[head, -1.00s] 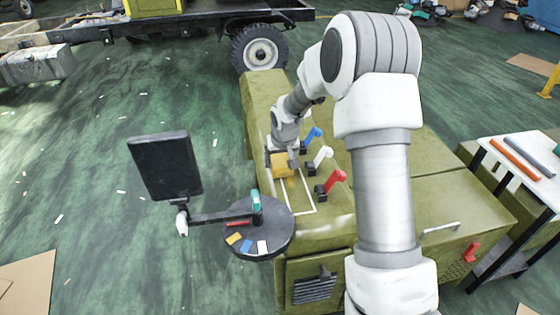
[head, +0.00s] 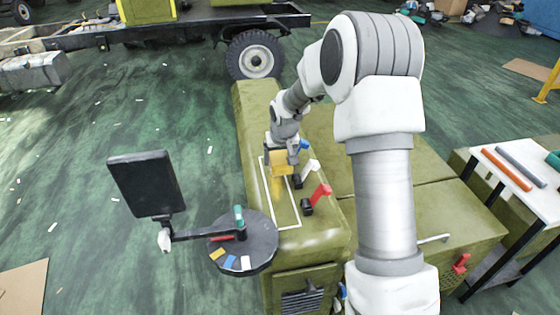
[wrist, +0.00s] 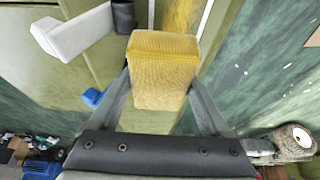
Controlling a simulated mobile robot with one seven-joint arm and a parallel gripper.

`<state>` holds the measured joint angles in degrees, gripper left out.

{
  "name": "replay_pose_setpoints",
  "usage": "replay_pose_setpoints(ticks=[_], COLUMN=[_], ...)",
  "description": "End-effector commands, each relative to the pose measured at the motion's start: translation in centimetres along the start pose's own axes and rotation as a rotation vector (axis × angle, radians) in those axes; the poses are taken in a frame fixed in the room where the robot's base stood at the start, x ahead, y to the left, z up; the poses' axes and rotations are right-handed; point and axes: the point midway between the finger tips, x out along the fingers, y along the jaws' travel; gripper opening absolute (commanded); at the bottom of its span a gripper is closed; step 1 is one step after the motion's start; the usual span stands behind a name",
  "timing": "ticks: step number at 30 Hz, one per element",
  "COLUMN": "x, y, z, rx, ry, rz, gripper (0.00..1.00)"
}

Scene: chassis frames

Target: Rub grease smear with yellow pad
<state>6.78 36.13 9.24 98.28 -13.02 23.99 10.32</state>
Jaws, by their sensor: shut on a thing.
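My gripper (head: 281,152) is shut on the yellow pad (head: 280,167), a block that also fills the middle of the wrist view (wrist: 165,70) between the two fingers. It holds the pad over or on the top of the olive-green housing (head: 252,110), inside a white painted outline (head: 267,190). I cannot tell whether the pad touches the surface. The grease smear cannot be made out clearly; the pad and gripper cover part of the outlined area.
Blue (head: 304,145), white (head: 310,167) and red (head: 321,191) levers stand close to the right of the pad. A round dark tray (head: 268,262) with small coloured pieces and a black screen (head: 147,184) are at the front left. A white-topped table (head: 510,180) is at right.

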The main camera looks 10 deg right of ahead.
Motion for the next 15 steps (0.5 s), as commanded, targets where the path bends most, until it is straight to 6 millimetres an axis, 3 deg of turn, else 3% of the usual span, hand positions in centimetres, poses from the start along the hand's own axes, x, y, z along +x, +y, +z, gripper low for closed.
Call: replay_pose_setpoints(ticks=[9, 15], x=[-3.0, -3.7], y=[-0.3, -0.3], z=[-1.4, -1.6], rx=[0.000, 0.001], ry=[0.003, 0.002], rz=[0.000, -0.001], gripper=[0.36, 0.36])
